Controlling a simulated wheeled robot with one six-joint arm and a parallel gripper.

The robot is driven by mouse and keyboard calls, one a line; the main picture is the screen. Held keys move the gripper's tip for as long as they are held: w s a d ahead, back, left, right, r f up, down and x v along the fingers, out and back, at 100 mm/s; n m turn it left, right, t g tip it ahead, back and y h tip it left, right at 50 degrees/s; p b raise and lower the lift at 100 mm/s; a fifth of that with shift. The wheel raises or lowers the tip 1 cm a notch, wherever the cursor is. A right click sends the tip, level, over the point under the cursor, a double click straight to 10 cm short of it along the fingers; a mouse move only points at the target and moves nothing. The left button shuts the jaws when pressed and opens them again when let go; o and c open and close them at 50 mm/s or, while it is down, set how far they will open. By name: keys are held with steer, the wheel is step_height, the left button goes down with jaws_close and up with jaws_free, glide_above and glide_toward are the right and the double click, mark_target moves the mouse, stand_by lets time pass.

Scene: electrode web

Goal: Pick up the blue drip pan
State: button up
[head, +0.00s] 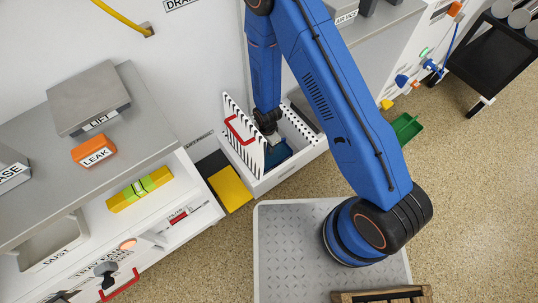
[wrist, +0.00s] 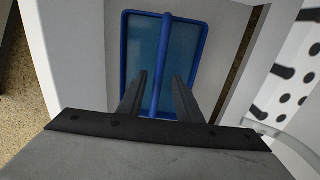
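The blue drip pan (wrist: 142,45) lies in the white open compartment, with a raised blue rim and a bar running lengthwise along its middle. In the head view a small part of the pan (head: 279,153) shows below my wrist. My gripper (wrist: 160,76) points down at the pan in the wrist view. Its two dark fingers are apart, one on each side of the middle bar, with a gap on both sides and nothing held. I cannot tell how far down the fingertips reach.
The white compartment (head: 262,187) has a raised striped panel (head: 242,137) with a red handle close left of my gripper, and a perforated wall on its right. A yellow pad (head: 229,187) lies left of it. A grey counter (head: 150,130) stands farther left. A green scoop (head: 407,128) is right.

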mark_target(269, 156)
steer(key=shift+d+f, duration=0.15)
steer(key=shift+f, duration=1.25)
steer(key=shift+d+f, duration=0.15)
steer(key=shift+f, duration=1.25)
jaws_close()
